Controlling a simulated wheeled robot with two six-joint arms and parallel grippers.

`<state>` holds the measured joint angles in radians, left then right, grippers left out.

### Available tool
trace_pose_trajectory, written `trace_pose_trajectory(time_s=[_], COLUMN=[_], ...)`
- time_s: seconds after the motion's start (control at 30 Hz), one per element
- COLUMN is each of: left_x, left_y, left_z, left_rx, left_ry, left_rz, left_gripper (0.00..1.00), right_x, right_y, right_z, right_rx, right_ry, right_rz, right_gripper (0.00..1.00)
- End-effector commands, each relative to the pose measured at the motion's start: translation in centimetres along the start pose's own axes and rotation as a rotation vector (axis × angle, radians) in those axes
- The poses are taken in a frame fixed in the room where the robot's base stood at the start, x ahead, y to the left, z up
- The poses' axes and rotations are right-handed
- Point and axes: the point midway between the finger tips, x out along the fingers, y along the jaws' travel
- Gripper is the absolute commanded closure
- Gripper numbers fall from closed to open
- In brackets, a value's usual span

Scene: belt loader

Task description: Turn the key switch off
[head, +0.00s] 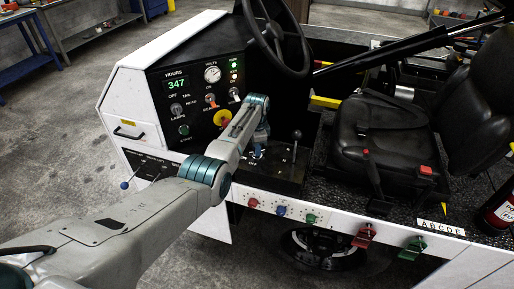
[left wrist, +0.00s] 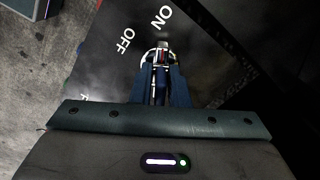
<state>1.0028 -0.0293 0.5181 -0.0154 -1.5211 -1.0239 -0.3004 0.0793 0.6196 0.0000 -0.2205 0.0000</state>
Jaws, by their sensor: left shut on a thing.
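The key switch (left wrist: 163,54) shows in the left wrist view as a round metal collar on a black panel, with white ON and OFF lettering beside it. My left gripper (left wrist: 160,72) is shut on its key, and the blue fingers hide most of it. Which mark the key points to, I cannot tell. In the head view my left gripper (head: 261,138) points down at the dark panel below the steering wheel, where a small OFF label shows. My right gripper is in neither view.
A black lever (head: 296,143) stands just right of my gripper, and the steering wheel (head: 275,38) is above it. The gauge panel (head: 190,95) with switches and a yellow-ringed red button is to the left. The black seat (head: 385,135) is at right.

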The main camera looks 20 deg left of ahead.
Motion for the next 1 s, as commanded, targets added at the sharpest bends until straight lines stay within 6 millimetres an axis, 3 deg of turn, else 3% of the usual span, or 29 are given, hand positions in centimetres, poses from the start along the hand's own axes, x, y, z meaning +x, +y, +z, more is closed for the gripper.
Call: trace_pose_trajectory(time_s=[1.0], left_x=[-0.18], left_y=[-0.09], left_z=[0.01], left_rx=[-0.471], left_ry=[0.000], left_rz=[-0.002], left_gripper=[1.00], right_x=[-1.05], right_y=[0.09], right_z=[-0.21], right_rx=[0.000], right_ry=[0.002], right_rz=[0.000], right_gripper=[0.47])
